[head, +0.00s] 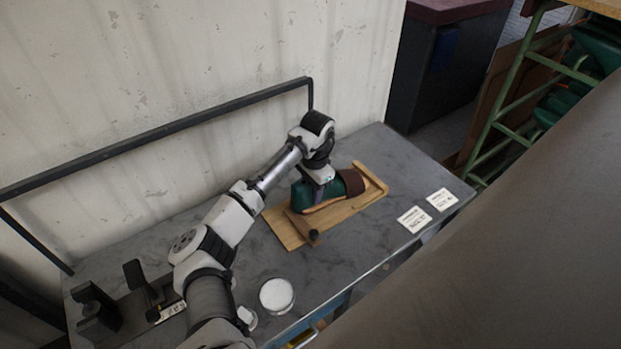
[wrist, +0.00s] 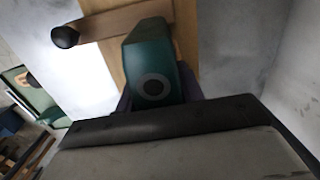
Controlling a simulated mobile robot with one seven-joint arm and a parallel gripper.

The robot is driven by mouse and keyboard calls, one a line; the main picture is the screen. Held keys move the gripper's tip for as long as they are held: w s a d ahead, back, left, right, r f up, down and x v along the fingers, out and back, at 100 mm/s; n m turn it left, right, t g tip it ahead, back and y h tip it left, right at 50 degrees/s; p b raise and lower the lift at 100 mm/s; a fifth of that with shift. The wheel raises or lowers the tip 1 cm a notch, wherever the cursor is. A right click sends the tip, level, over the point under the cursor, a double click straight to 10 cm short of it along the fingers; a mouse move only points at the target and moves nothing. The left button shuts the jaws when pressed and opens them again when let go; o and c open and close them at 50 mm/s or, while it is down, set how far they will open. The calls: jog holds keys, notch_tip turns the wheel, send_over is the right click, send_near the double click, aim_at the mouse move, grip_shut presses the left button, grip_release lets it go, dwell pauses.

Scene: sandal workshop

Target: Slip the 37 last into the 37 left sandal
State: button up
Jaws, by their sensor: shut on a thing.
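My gripper (head: 318,188) is shut on the green last (head: 302,196), one finger on each side of it. In the wrist view the last's end face, with a dark ring (wrist: 152,87), shows between the purple fingers. The brown sandal (head: 353,183) lies on a wooden board (head: 284,232), its tan sole running under the last. The last's front meets the brown upper; how deep it sits inside is hidden. I cannot read a size on either.
A wooden bar with a dark knob (head: 313,236) lies across the board beside the last. Two white cards (head: 413,219) lie to the right. A white bowl (head: 277,294) stands near the front edge. A black holder (head: 97,307) stands at lower left, a wall behind.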

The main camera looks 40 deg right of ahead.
jog(key=shift+d, duration=0.1)
jog(key=shift+d, duration=1.2)
jog(key=o, duration=1.1)
jog(key=shift+s, duration=0.1)
jog(key=shift+o, duration=0.2)
notch_tip(320, 180, up, 14)
jog(key=b, duration=0.1)
jog(key=shift+s+d+b, duration=0.15)
jog(key=shift+d+b, duration=0.2)
jog(key=shift+d, duration=0.05)
jog(key=shift+f, duration=0.15)
